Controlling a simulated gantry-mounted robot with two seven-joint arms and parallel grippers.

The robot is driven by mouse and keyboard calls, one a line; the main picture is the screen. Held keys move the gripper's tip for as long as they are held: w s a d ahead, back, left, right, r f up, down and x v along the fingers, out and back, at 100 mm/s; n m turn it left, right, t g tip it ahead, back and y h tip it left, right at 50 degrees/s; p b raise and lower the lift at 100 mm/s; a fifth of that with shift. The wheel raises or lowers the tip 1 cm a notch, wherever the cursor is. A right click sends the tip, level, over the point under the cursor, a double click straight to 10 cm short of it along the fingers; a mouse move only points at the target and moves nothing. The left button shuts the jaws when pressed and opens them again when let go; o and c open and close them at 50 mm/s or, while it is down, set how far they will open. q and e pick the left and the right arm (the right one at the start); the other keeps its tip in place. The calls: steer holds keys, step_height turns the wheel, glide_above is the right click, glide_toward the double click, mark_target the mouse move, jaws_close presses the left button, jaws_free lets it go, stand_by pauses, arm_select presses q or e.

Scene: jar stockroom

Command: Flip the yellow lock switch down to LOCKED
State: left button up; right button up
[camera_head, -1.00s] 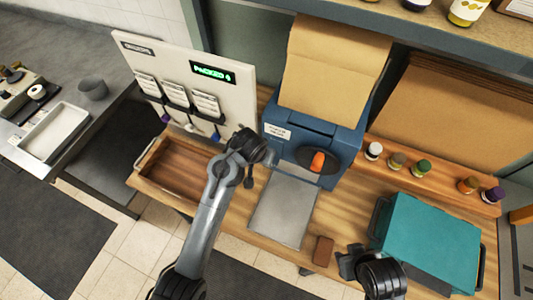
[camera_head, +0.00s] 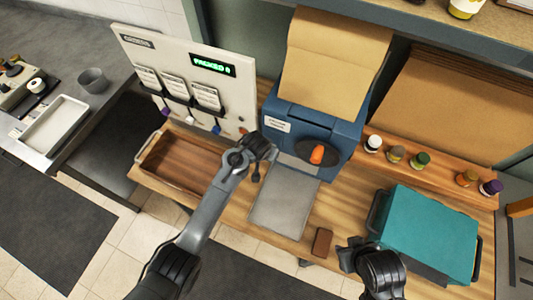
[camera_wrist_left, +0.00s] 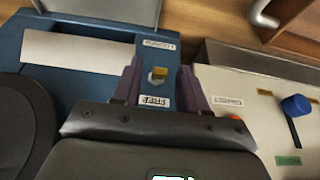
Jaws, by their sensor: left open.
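The small yellow lock switch (camera_wrist_left: 158,74) shows in the left wrist view, on the blue press (camera_wrist_left: 75,65) between a white label above it and another below it. The label text is too blurred to read surely. My left gripper (camera_wrist_left: 160,72) is open, with one purple finger on each side of the switch. Contact cannot be told. In the head view my left gripper (camera_head: 264,158) is at the left side of the blue press (camera_head: 310,122), and the switch is hidden there. My right gripper (camera_head: 359,253) is beside the teal box, its jaws unclear.
A white panel (camera_head: 190,50) with hanging tags stands left of the press, behind a wooden tray (camera_head: 180,174). The press has an orange knob (camera_head: 317,155). A grey plate (camera_head: 285,205), a brown block (camera_head: 322,241) and a teal box (camera_head: 430,232) lie to the front and right.

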arm_select(q)
jaws_close()
stand_by(0.3)
steer(key=shift+s+a+f+t+h+b, duration=0.15)
steer(key=shift+f+t+h+b, duration=0.55)
steer(key=shift+t+b, duration=0.85)
steer(key=shift+s+f+t+h+b, duration=0.2)
steer(key=shift+f+t+h+b, duration=0.45)
steer(key=shift+t+b, duration=0.9)
steer(key=shift+s+a+f+t+h+b, duration=0.15)
steer(key=shift+f+t+h+b, duration=0.55)
steer(key=shift+t+b, duration=0.8)
steer(key=shift+d+f, duration=0.1)
jaws_free()
